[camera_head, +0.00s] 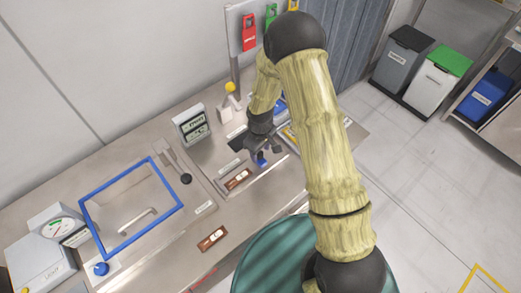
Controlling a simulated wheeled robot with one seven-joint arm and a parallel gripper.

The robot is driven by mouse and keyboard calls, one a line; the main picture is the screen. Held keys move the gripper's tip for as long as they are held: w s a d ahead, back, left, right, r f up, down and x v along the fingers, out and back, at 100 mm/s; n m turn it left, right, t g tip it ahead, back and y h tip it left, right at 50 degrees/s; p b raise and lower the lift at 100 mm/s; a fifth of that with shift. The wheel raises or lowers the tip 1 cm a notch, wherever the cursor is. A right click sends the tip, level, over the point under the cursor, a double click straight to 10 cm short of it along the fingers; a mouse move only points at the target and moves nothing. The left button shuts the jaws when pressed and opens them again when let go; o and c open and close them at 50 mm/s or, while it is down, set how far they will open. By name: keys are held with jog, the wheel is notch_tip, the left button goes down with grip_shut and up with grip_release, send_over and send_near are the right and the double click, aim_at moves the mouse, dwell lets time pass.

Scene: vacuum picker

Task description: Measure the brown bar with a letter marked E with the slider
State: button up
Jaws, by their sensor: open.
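One brown bar (238,179) with a pale mark lies on the metal worktop, in a recessed area below my gripper. A second brown bar (212,239) with a pale mark lies nearer the front edge. The letters are too small to read. A small blue block (262,160), possibly the slider's knob, is just below my gripper and right of the upper bar. My gripper (258,146) is open above the recessed area. My arm crosses the picture and hides part of the worktop; I cannot tell whether the fingers touch the blue block.
A blue-framed bin (181,205), a scale (55,232) and a blue button (101,269) are at left. A small display (191,126) stands behind the recess. A green round surface (265,265) is in front. Waste bins (434,80) stand on the floor at right.

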jog(key=shift+r, duration=0.15)
notch_tip(320, 180, up, 17)
jog(key=b, duration=0.3)
jog(key=shift+b, duration=0.35)
dwell(0.3)
jog(key=s+d+r+m+t, duration=0.2)
jog(key=s+d+r+m, duration=0.1)
jog(key=s+d+m, duration=0.6)
jog(key=s+d, duration=0.4)
jog(key=d, duration=0.1)
jog(key=shift+s+m+t, duration=0.3)
jog(key=shift+s, duration=0.1)
dwell(0.6)
